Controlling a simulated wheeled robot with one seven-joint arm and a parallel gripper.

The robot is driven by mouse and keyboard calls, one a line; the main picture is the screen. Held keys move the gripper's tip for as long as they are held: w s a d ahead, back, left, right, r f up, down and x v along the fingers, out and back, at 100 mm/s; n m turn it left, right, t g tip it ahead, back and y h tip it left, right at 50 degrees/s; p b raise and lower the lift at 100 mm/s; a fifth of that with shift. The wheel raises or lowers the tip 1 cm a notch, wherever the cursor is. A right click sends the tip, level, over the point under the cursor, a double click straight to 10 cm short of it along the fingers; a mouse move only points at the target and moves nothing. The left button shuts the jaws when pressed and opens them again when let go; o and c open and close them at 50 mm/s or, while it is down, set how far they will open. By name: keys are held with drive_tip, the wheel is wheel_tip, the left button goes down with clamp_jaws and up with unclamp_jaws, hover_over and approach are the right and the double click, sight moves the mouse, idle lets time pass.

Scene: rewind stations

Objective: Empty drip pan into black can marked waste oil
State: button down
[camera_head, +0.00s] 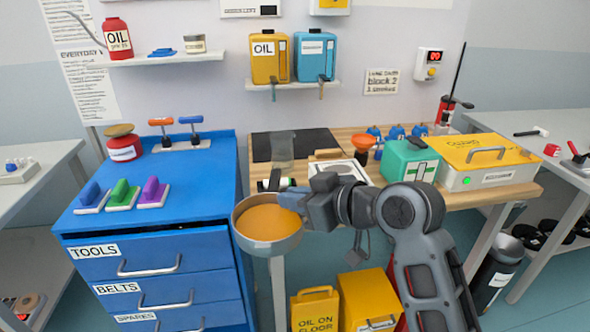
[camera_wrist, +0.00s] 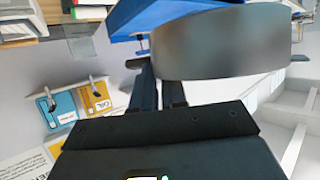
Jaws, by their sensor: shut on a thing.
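The drip pan (camera_head: 284,244) is a round grey metal pan with amber oil (camera_head: 268,222) in it. My gripper (camera_head: 295,200) is shut on the pan's right side and holds it in the air, roughly level, in front of the gap between the blue cabinet and the wooden bench. In the wrist view the pan's outer wall (camera_wrist: 225,48) lies just past my gripper's fingers (camera_wrist: 158,75). A dark can (camera_head: 493,272) with a white label stands on the floor under the bench's right end, partly hidden; its label is too small to read.
A blue drawer cabinet (camera_head: 210,205) stands left of the pan. The wooden bench (camera_head: 515,194) carries a yellow-topped case (camera_head: 490,160) and a green box (camera_head: 409,163). A yellow floor sign (camera_head: 315,311) and yellow box (camera_head: 366,298) stand below the arm.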

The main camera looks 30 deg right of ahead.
drive_tip(key=s+a+f+m+h, duration=0.1)
drive_tip(key=s+f+h, duration=0.1)
drive_tip(key=f, duration=1.2)
drive_tip(key=s+a+f+m+h, duration=0.2)
drive_tip(key=s+f, duration=0.2)
drive_tip(key=f, duration=1)
drive_tip(key=shift+f+t, duration=0.2)
drive_tip(key=shift+t, duration=0.2)
